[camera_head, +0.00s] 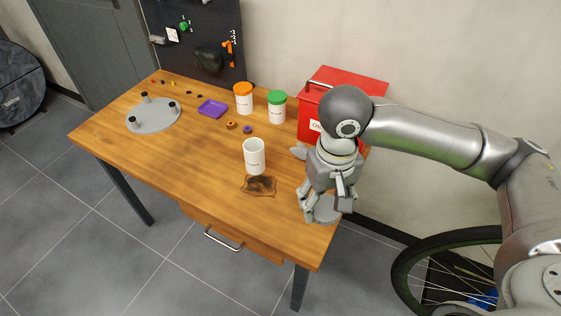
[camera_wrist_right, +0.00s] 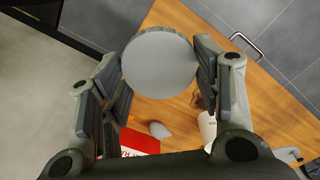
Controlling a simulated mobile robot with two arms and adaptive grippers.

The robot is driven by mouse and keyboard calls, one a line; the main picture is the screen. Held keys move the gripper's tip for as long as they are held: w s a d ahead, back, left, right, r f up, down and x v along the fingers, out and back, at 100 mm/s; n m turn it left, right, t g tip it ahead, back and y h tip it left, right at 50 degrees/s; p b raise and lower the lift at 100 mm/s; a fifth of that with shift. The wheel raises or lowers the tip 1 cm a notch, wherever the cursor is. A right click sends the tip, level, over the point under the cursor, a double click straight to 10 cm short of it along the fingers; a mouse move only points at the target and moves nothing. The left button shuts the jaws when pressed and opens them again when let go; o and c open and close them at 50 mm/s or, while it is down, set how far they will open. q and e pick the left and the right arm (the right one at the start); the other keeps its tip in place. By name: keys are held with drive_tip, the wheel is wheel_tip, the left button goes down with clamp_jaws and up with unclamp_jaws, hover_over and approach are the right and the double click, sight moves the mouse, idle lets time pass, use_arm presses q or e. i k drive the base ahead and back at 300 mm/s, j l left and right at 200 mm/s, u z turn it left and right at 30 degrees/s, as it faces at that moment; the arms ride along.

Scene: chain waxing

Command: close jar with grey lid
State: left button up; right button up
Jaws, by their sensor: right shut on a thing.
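The white jar (camera_head: 254,156) stands upright and open on the wooden table, at the rear edge of a dark stain. It also shows in the right wrist view (camera_wrist_right: 207,128), partly hidden by a finger. My right gripper (camera_head: 322,207) is over the table's right end, right of the jar and apart from it. It is shut on the round grey lid (camera_wrist_right: 160,63), which lies between its fingers in the right wrist view. The lid (camera_head: 327,210) shows partly below the fingers in the head view. My left gripper is not in view.
A jar with an orange lid (camera_head: 243,100), a jar with a green lid (camera_head: 277,107) and a red box (camera_head: 340,88) stand at the back. A purple tray (camera_head: 212,108) and a grey disc with pegs (camera_head: 153,117) are further left. A dark stain (camera_head: 259,186) lies before the white jar.

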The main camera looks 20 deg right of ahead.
sight(254, 147)
drive_tip(key=k+l+u, duration=0.1)
drive_tip(key=l, duration=0.3)
drive_tip(key=k+l+u, duration=0.1)
drive_tip(key=l, duration=0.25)
drive_tip(key=k+l+u, duration=0.1)
drive_tip(key=l, duration=0.25)
drive_tip(key=k, duration=0.1)
